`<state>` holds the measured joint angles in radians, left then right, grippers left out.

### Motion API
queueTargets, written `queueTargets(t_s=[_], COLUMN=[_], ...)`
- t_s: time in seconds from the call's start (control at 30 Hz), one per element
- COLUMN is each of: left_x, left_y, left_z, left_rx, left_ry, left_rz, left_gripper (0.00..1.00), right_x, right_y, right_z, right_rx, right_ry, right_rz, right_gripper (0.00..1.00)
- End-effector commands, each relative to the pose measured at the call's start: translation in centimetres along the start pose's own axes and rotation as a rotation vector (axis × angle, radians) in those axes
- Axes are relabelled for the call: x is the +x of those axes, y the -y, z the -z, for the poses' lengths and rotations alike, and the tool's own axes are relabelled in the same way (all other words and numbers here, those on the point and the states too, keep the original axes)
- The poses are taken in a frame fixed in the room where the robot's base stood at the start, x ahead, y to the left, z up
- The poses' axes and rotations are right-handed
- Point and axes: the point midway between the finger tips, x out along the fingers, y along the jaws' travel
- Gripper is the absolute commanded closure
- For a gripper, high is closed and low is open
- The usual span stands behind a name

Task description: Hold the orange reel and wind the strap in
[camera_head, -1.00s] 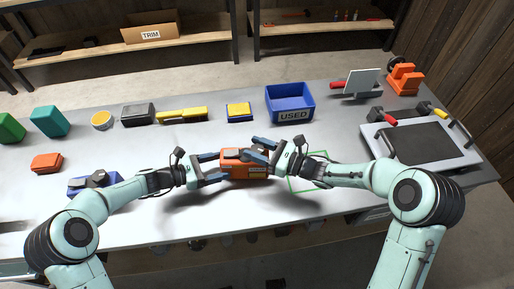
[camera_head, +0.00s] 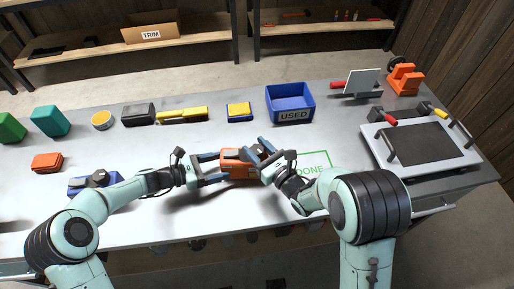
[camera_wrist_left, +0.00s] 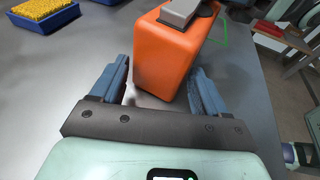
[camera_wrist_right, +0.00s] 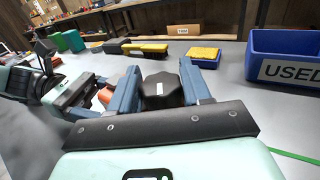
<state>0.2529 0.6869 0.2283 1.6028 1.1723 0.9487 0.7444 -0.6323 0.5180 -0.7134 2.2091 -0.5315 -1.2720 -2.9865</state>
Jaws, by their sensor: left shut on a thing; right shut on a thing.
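The orange reel (camera_head: 240,172) rests on the grey bench between my two grippers, its top partly hidden by my right fingers. My left gripper (camera_head: 222,167) is shut on the reel's body from the left; the left wrist view shows the orange body (camera_wrist_left: 166,55) between the fingers. My right gripper (camera_head: 257,152) is shut on the reel's dark knob, which shows between its fingers in the right wrist view (camera_wrist_right: 160,90) with a white mark on top. I cannot make out the strap.
A green outline marked DONE (camera_head: 310,170) lies on the bench just right of the reel. A blue bin labelled USED (camera_head: 291,116) stands behind it. A blue reel-like thing (camera_head: 80,184) is at left. A tray with a dark pad (camera_head: 428,145) is at right.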

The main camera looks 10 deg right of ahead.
Motion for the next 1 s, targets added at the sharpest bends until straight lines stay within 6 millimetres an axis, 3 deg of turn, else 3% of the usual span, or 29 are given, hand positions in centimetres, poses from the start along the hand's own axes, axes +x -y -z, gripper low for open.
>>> queueTargets(t_s=[0.03,0.23,0.7,1.0], left_x=[0.20,0.22,0.24,0.22], left_y=[0.07,0.10,0.11,0.11], left_z=[-0.22,-0.25,-0.29,-0.30], left_rx=[0.002,0.003,0.002,0.002], left_ry=[0.005,0.005,0.006,0.007], left_rz=[0.003,0.004,0.004,0.004], left_gripper=[0.55,0.55,0.55,0.55], right_x=[-0.02,0.01,0.08,-0.02], right_y=[-0.74,-0.81,-0.66,-0.34], right_z=[0.57,0.51,0.26,0.37], right_rx=[0.001,-0.003,-0.014,-0.017], right_ry=[-0.018,-0.017,-0.010,-0.012], right_rz=[0.007,0.119,0.548,0.737], right_gripper=[0.83,0.83,0.83,0.83])
